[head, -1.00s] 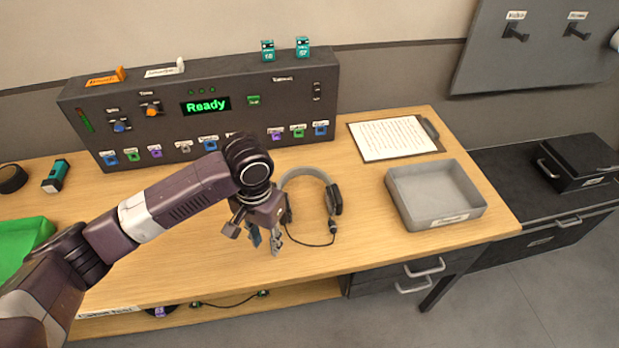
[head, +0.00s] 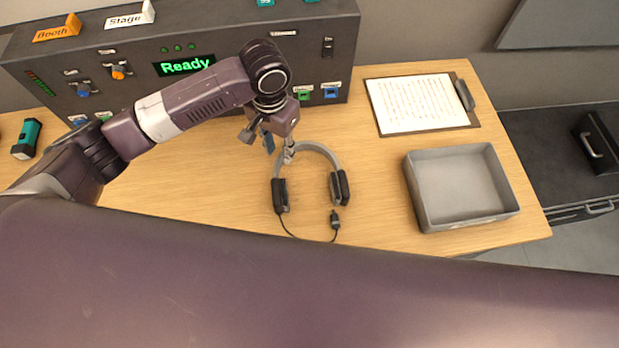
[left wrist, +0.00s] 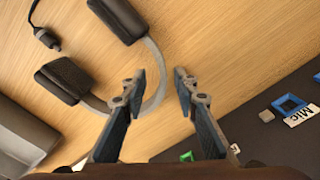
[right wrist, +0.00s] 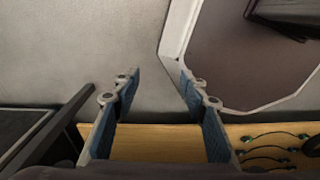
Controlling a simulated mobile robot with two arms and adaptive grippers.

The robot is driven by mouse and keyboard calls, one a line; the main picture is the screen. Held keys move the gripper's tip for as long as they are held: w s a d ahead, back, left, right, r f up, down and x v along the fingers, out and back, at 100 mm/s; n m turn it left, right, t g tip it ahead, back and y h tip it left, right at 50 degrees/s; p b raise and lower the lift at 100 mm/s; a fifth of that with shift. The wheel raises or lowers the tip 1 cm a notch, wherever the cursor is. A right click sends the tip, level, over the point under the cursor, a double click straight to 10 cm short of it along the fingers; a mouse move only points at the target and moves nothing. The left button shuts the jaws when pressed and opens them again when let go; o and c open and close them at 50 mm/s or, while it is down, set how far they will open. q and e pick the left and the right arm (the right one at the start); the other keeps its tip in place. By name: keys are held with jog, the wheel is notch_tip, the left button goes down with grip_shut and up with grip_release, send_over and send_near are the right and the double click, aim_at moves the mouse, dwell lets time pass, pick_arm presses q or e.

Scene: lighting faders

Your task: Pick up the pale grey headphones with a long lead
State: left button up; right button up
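The pale grey headphones (head: 318,150) lie on the wooden table, with a grey headband, dark ear cups and a short dark cable ending in a plug (head: 335,218). My left gripper (head: 278,150) is over the left part of the headband.
A grey tray (head: 413,190) and a clipboard (head: 473,127) are right of the headphones. The control console (head: 130,85) stands behind, reading Ready. A teal torch (head: 27,138) is at the left. A large purple part of mine covers the front of the head view.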

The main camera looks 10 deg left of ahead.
aim_at(279, 159)
pick_arm(q)
jog(key=shift+s+a+f+p, duration=0.15)
jog(key=shift+f+p, duration=0.35)
jog(key=shift+f, duration=0.75)
notch_tip(279, 159, down, 2)
jog(key=shift+w+f, duration=0.2)
grip_shut()
pick_arm(e)
jog(key=shift+w+a+r, duration=0.15)
jog(key=shift+w+r, duration=0.55)
jog(key=shift+w, duration=0.25)
